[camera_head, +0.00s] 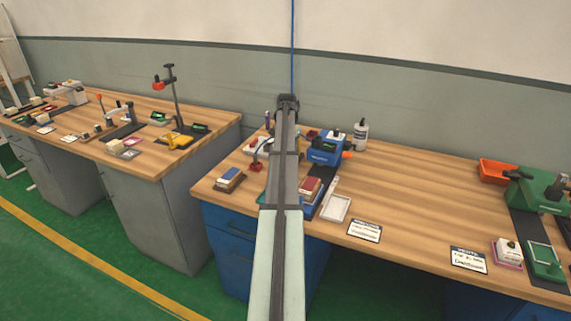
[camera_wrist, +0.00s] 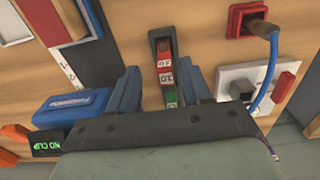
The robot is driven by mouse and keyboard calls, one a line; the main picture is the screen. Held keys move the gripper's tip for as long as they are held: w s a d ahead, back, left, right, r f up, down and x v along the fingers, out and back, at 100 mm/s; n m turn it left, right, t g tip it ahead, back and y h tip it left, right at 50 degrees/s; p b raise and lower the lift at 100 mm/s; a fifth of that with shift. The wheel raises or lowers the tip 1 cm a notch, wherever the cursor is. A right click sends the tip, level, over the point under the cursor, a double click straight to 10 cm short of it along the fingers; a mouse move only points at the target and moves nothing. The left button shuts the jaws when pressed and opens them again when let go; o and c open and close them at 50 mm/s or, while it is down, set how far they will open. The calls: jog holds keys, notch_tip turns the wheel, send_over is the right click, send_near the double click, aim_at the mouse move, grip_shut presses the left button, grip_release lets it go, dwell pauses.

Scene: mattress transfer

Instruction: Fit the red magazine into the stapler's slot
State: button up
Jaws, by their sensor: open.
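My gripper (camera_wrist: 161,90) is open in the wrist view, its two blue-grey fingers apart. Between and beyond them is a narrow dark holder with a red strip, which looks like the red magazine (camera_wrist: 166,65), with white number labels and a green lower end. I cannot tell whether the fingers touch it. The blue stapler (camera_wrist: 75,108) is left of the left finger, and its display reads "NO CLIP". In the head view the stapler (camera_head: 325,150) stands right of my arm, with an orange handle. The stapler's slot is not clearly seen. My arm hides the gripper and magazine there.
A red block (camera_wrist: 247,18) with a wooden peg and a white plate (camera_wrist: 255,80) with a blue cable lie to the right in the wrist view. In the head view, a white tray (camera_head: 336,208) and white bottle (camera_head: 360,134) are near the stapler.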

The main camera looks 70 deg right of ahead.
jog(key=f, duration=0.5)
jog(key=shift+w+d, duration=0.2)
jog(key=shift+w, duration=0.1)
grip_shut()
